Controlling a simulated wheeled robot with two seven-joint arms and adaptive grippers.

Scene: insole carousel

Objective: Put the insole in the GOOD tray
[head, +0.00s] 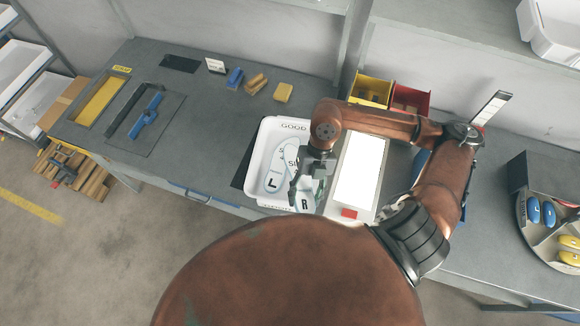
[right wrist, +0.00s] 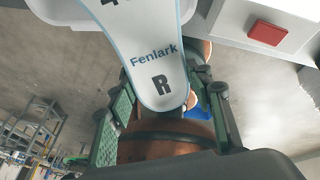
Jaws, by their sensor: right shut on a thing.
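The white GOOD tray (head: 257,162) stands on the bench in the middle of the head view. A white insole marked L (head: 271,182) lies in it, partly over or beside another white piece. My right gripper (head: 304,190) is over the tray's right side, pointing down. It is shut on a white insole marked R (head: 306,203), which also fills the top of the right wrist view (right wrist: 158,62) with the word Fenlark on it. The green finger pads (right wrist: 165,122) sit on both sides of its heel. Whether this insole touches the tray is hidden. My left gripper is not in view.
A bright white light panel (head: 359,170) with a red button (head: 349,213) is right of the tray. Yellow (head: 370,88) and red (head: 410,98) bins stand behind. Blue and yellow blocks (head: 283,92) lie at the back. A round carousel (head: 548,235) is far right.

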